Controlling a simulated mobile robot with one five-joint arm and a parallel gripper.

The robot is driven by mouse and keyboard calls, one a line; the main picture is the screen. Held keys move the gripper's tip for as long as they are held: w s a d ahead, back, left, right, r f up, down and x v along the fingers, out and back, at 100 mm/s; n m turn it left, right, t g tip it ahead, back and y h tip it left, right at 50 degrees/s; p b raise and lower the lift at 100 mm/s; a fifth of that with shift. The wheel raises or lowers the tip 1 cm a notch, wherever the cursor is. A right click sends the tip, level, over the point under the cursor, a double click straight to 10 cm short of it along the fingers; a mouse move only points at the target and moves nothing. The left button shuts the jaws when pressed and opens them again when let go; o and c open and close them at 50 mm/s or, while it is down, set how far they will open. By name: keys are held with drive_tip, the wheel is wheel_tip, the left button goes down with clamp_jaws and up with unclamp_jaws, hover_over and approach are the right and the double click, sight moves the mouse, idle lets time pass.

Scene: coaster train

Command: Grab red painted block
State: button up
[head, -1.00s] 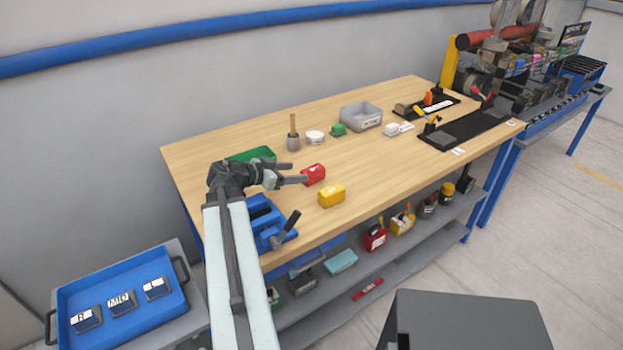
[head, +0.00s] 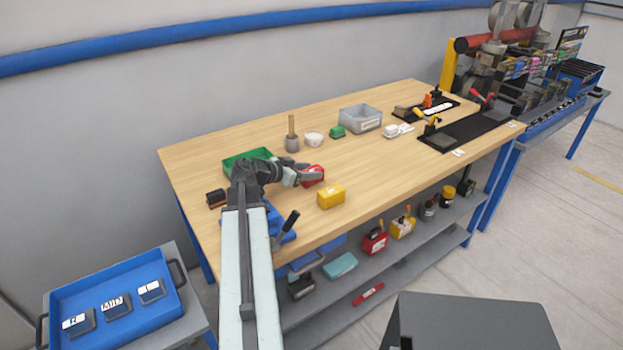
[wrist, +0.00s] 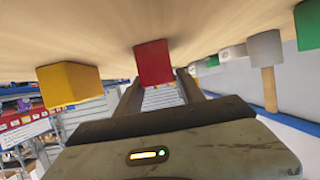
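The red painted block (head: 315,168) sits on the wooden bench, partly covered by my gripper (head: 312,177) in the head view. In the wrist view, which looks inverted, the red block (wrist: 153,62) is straight ahead, in line with the gap between my gripper's fingers (wrist: 160,80). The fingers are apart, one to each side of that line. I cannot tell whether they touch the block or how far it lies between them. A yellow block (head: 331,196) stands close by, nearer the bench's front edge; it also shows at the left of the wrist view (wrist: 68,84).
A green tray (head: 236,164) lies left of my gripper, and a blue vise-like fixture (head: 275,222) sits below my arm. A mallet-like tool (head: 292,135), white round container (head: 313,138), green block (head: 337,131) and grey bin (head: 361,118) stand farther back. The bench's middle right is clear.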

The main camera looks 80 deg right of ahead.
clamp_jaws()
wheel_tip(320, 180, up, 10)
drive_tip(key=p, duration=1)
